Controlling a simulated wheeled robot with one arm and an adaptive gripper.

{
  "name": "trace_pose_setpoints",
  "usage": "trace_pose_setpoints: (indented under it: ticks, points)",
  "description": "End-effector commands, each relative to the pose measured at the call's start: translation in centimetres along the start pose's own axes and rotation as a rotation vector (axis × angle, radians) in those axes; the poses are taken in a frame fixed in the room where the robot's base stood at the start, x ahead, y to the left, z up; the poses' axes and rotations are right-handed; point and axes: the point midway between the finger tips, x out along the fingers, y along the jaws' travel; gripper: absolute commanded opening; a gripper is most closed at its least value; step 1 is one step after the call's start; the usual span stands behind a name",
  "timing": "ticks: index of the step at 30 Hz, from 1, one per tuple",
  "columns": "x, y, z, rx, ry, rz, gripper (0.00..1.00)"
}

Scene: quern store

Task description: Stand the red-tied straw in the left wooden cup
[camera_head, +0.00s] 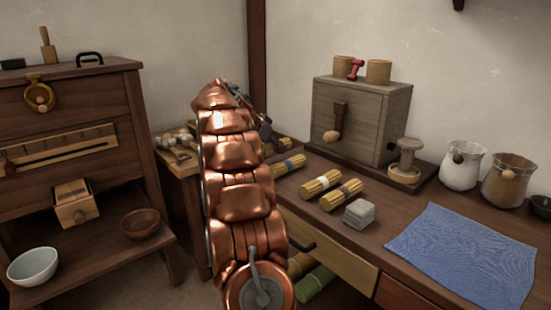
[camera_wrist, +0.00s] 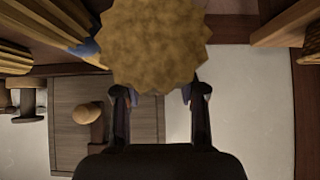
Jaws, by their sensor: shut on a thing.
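My gripper (camera_wrist: 159,98) is shut on a straw bundle (camera_wrist: 157,42), whose round yellow-brown end faces the wrist camera. Its tie is hidden, so I cannot tell its colour. In the head view my copper arm hides most of the gripper and the held bundle. The left wooden cup (camera_head: 344,69) stands on top of a grey wooden box (camera_head: 365,118) at the back of the bench. The right wooden cup (camera_head: 379,71) stands beside it, with a small red piece (camera_head: 355,69) between them. The gripper is apart from both cups.
Several straw bundles (camera_head: 321,184) lie on the bench, one with a blue tie (camera_head: 289,165). A stack of grey squares (camera_head: 360,213), a blue cloth (camera_head: 462,252) and two jars (camera_head: 460,166) are to the right. A dark cabinet (camera_head: 70,105) stands at the left.

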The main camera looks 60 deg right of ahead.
Motion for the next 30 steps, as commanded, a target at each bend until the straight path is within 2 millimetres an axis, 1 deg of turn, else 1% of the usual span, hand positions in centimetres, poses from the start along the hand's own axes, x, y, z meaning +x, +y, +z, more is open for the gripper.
trace_pose_setpoints:
  ticks: [1,3,6,20,21,28,30]
  points:
    - [0.7,0.1,0.7,-0.002,-0.001,0.002,0.07]
    - [1.4,0.1,1.4,-0.002,-0.002,0.003,0.07]
    - [2.2,0.1,2.3,0.0,-0.002,0.003,0.07]
    - [2.7,0.0,2.7,0.0,-0.001,0.001,0.07]
    - [2.7,0.0,2.7,0.0,-0.001,0.001,0.42]
    - [2.6,0.0,2.6,0.0,-0.001,0.001,0.66]
    - [2.6,0.0,2.6,0.0,-0.001,0.001,0.66]
